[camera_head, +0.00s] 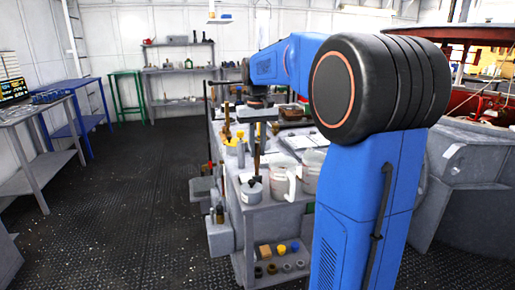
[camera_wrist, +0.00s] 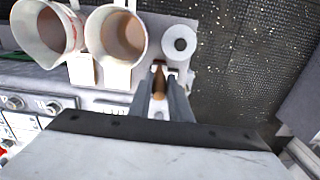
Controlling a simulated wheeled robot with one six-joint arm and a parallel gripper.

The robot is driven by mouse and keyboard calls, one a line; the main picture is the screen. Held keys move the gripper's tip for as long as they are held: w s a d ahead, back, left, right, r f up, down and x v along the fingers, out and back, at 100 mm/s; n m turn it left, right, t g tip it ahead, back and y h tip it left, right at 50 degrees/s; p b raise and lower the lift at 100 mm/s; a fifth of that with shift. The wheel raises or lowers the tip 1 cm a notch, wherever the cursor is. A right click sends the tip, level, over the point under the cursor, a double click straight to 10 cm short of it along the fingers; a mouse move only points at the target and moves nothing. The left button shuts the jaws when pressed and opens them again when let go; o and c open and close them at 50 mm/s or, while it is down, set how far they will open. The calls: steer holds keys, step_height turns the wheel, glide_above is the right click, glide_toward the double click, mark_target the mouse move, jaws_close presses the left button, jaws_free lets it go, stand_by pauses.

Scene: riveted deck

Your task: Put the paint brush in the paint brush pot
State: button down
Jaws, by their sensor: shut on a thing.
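My gripper (camera_wrist: 161,100) is shut on the paint brush (camera_wrist: 159,82), whose brown handle shows between the fingers in the wrist view. In the head view a long brown brush shape (camera_head: 257,148) stands upright below the wrist, just behind the pot. The paint brush pot (camera_wrist: 180,42) is a small pale round pot with a dark round opening, just beyond the fingertips and slightly right. In the head view the pot (camera_head: 251,190) stands at the bench's near left corner. The brush appears beside the opening, not in it.
Two pale buckets (camera_wrist: 117,36) (camera_wrist: 45,28) with brown contents stand close beside the pot. The bench (camera_head: 262,222) holds more pots and tools farther back. The dark deck floor (camera_head: 140,190) is open left of the bench.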

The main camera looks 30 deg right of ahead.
steer(key=c, duration=1.6)
jaws_free()
steer(key=shift+c, duration=0.2)
step_height(320, 180, up, 12)
